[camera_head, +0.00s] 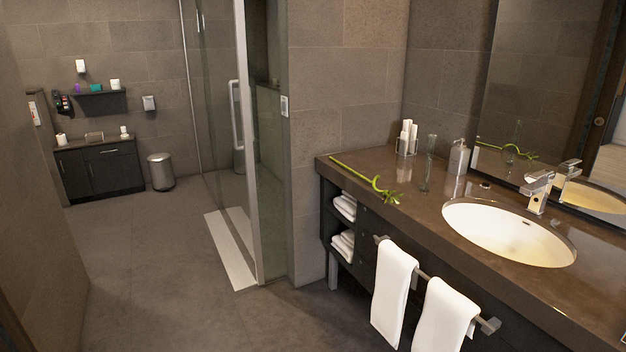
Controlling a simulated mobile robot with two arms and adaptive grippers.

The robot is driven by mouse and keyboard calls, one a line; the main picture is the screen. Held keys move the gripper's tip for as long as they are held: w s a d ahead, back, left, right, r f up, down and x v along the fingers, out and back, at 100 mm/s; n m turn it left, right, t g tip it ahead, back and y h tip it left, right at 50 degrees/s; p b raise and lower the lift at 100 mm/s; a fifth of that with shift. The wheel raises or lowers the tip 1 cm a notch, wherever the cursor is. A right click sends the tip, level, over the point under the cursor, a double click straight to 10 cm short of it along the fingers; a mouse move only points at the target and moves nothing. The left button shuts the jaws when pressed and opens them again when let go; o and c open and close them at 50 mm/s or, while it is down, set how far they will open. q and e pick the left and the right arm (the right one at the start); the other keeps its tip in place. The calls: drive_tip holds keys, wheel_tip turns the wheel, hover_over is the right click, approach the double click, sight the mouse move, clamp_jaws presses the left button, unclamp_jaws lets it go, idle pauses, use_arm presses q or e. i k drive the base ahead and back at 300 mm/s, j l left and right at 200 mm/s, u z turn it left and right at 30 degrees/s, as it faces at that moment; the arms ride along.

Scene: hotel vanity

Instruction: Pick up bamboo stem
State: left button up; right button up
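The bamboo stem (355,173) is a thin bright green stalk with a curled end and small leaves. It lies flat on the brown vanity counter (420,200) at its far left part, with the leafy end toward the front edge. Its reflection shows in the mirror. A slim clear glass vase (428,165) stands upright to the right of the stem, apart from it. Neither of my grippers is in view.
Behind the stem are a holder with white rolls (407,138) and a soap dispenser (458,158). The sink (508,232) and faucet (539,190) are to the right. White towels (393,290) hang from a front bar. The floor (150,270) left of the vanity is clear.

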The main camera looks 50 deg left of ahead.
sight(387, 194)
drive_tip(key=u, duration=1.15)
